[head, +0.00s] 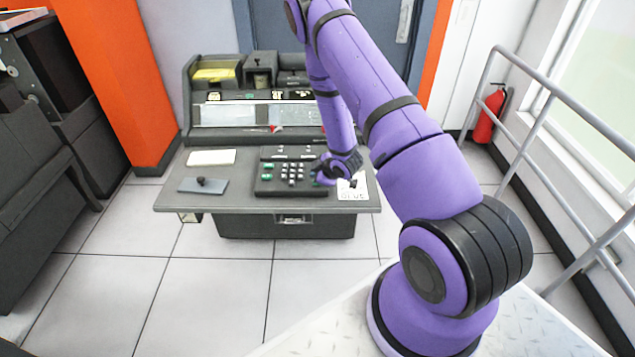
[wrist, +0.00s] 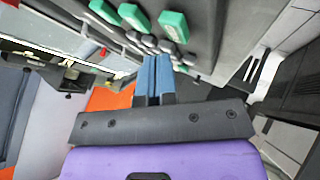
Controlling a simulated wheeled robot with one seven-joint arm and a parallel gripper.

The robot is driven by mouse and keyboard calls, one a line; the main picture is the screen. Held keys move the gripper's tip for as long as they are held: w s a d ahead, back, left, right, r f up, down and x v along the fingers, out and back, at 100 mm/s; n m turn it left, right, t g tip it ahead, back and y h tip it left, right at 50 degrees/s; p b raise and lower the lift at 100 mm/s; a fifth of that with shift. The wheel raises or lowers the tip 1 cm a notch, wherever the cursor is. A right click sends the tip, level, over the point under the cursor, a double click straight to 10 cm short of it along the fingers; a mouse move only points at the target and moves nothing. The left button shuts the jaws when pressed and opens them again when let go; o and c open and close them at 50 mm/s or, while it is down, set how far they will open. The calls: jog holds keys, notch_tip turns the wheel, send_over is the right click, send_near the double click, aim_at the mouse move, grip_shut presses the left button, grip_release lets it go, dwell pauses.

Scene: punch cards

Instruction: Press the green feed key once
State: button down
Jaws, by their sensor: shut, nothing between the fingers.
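The dark keypad (head: 290,190) sits on the desk of a grey card-punch machine, with small grey keys and green keys (head: 268,165) along its left side. In the wrist view, several green keys show at the top, including a large one (wrist: 174,26) and another (wrist: 134,17), with grey keys beside them. Their labels cannot be read, so I cannot tell which is the feed key. My gripper (wrist: 153,62) has blue fingers shut together with nothing between them, close to the keys; contact cannot be judged. In the head view the arm's end hides the keypad's right side.
A white card stack (head: 211,157) and a blue-grey plate with a dark knob (head: 203,184) lie on the desk left of the keypad. A printed white card (head: 353,188) lies at the right. A grey railing (head: 520,150) stands further right.

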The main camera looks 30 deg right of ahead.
jog(key=shift+r, duration=0.15)
jog(key=shift+r, duration=2.4)
jog(key=shift+w+r, duration=0.1)
jog(key=shift+r, duration=0.15)
jog(key=s+a+r+m+g+h, duration=0.1)
jog(key=s+a+r+m, duration=0.15)
jog(key=r, duration=1.25)
jog(key=s+a+r+m+h, duration=0.2)
jog(key=s+r+m, duration=0.15)
jog(key=r, duration=1.15)
jog(key=s+a+r+m+g, duration=0.1)
jog(key=s+a+r, duration=0.2)
jog(key=s, duration=0.6)
jog(key=s+a+r+m+g+y, duration=0.1)
jog(key=s+a+r+m, duration=0.1)
jog(key=s+a+r, duration=0.2)
jog(key=s+a+r+m+g, duration=0.1)
jog(key=s+a+r, duration=0.2)
jog(key=s+r, duration=0.5)
jog(key=s, duration=0.7)
jog(key=shift+s+a+m+y, duration=0.2)
jog(key=shift+a+m+y, duration=0.1)
jog(key=shift+y, duration=0.1)
